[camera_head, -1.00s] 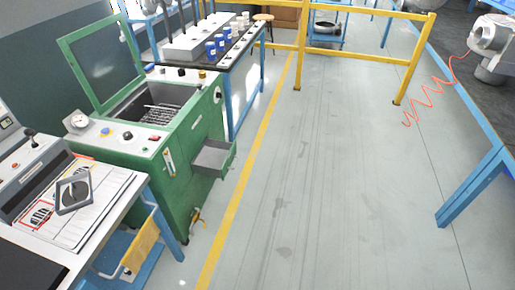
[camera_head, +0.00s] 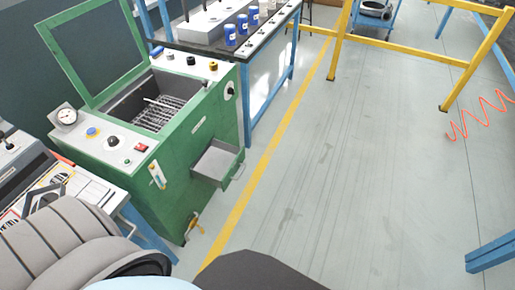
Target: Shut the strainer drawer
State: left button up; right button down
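The strainer drawer (camera_head: 218,163) is a grey open-topped tray that sticks out of the right side of the green machine (camera_head: 180,180). It stands open, and a handle shows on its front face. The machine's lid is raised and a wire rack shows in its basin. A grey ribbed part and a dark shape, seemingly my own arm, fill the bottom left and bottom middle. No gripper fingers show, and neither gripper is seen near the drawer.
A yellow line (camera_head: 262,160) runs along the floor beside the machine. A bench (camera_head: 262,38) with blue jars stands behind the machine.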

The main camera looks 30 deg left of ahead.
aim_at(218, 164)
jog(key=u, duration=0.45)
jog(key=i, duration=0.8)
jog(key=u, duration=1.2)
jog(key=i, duration=0.3)
jog(key=u, duration=0.25)
